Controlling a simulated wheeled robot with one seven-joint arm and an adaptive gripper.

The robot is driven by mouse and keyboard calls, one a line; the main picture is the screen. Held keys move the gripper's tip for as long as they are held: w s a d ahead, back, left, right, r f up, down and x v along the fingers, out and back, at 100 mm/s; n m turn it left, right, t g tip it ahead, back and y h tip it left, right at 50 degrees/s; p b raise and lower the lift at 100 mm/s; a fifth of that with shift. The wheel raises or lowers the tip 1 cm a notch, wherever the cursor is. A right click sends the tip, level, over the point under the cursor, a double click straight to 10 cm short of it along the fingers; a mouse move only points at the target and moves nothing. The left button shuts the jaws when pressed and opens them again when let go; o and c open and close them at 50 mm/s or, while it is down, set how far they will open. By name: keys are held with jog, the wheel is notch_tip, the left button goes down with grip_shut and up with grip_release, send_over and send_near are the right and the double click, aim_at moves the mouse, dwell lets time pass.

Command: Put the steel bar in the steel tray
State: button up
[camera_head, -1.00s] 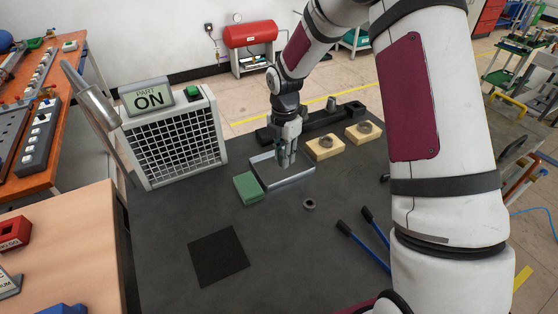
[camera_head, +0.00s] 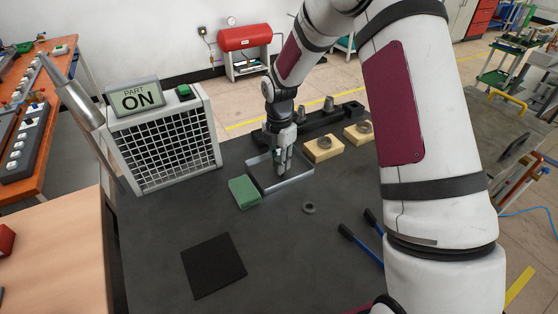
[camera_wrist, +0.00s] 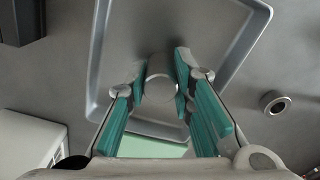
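The steel bar (camera_wrist: 160,88) shows in the wrist view as a round grey end between my two teal fingers. My gripper (camera_wrist: 161,80) appears shut on it, with a pad on each side. The bar points roughly along the gripper's line. The shallow steel tray (camera_wrist: 98,55) lies beyond the fingers. In the head view my gripper (camera_head: 280,168) points down over the inside of the steel tray (camera_head: 290,183). The bar is hard to make out there, and whether it touches the tray floor cannot be told.
A green block (camera_head: 244,192) lies against the tray's left side. A grey ring (camera_head: 309,208) lies to the right. Wooden blocks with rings (camera_head: 323,149) and a black rack (camera_head: 320,121) stand behind. A grille box (camera_head: 165,143) reads "PART ON". A black mat (camera_head: 213,265) lies in front.

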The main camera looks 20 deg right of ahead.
jog(key=o, duration=0.4)
jog(key=s+r+m+t+p, duration=0.1)
jog(key=s+r+m+p, duration=0.15)
jog(key=r, duration=0.85)
jog(key=s+r+m+p, duration=0.2)
jog(key=s+r, duration=0.1)
jog(key=r, duration=0.8)
jog(key=s+r+m+t+h, duration=0.1)
jog(key=s+r+m+t, duration=0.1)
jog(key=s+r+m, duration=0.7)
jog(key=shift+s+d+r+m+t+y, duration=0.1)
jog(key=shift+s+r+m+t+y, duration=0.2)
jog(key=shift+s+m, duration=2.2)
jog(key=shift+s+a+r+m+t+y, duration=0.1)
jog(key=shift+s+m+t, duration=0.65)
jog(key=shift+s, duration=3.2)
jog(key=shift+s+d+r+m+t+y, duration=0.1)
jog(key=shift+s+r+m, duration=0.1)
jog(key=shift+s+m, duration=2.4)
